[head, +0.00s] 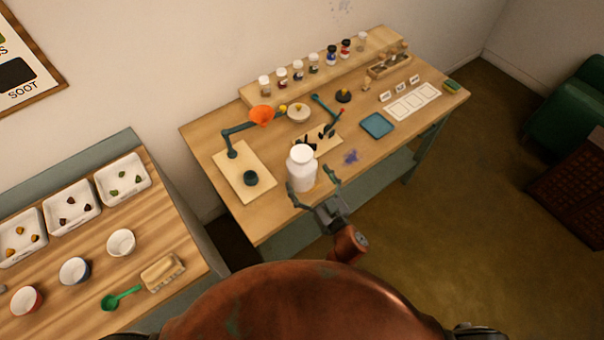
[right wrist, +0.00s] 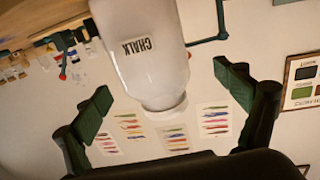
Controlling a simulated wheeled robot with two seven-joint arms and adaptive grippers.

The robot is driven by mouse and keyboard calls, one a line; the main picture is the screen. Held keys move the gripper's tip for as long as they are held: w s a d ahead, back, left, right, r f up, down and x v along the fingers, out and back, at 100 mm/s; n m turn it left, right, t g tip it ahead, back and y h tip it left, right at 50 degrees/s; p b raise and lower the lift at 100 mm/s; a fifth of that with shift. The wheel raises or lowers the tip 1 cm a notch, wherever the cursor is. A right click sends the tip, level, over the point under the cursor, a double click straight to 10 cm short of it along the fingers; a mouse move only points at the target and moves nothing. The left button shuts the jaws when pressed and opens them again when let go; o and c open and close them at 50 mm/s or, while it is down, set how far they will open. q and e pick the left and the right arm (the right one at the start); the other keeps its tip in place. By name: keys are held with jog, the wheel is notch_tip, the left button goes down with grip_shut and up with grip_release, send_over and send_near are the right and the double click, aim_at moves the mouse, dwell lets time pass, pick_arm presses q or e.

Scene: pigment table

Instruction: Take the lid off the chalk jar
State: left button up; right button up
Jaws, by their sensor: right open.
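The chalk jar (head: 301,178) is white and stands upright on the wooden table, near its front edge. Its pale round top, which looks like the lid (head: 301,153), is on it. In the right wrist view the jar (right wrist: 135,18) appears upside down with its CHALK label, and its narrower lid end (right wrist: 165,103) points down the picture. My right gripper (head: 309,177) is open at the near side of the jar. In the wrist view its fingers (right wrist: 168,92) are spread to either side of the jar's lid end, with gaps on both sides. My left gripper is not in view.
An orange lamp (head: 262,116) on a teal arm stands behind the jar at left. A small dark cup (head: 250,178) is left of it. Small jars line the back shelf. A second table (head: 190,263) is at left.

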jog(key=x, duration=0.5)
jog(key=shift+w+d, duration=0.15)
jog(key=shift+w, duration=0.3)
jog(key=shift+c, duration=0.6)
jog(key=c, duration=2.1)
jog(key=shift+r, duration=0.15)
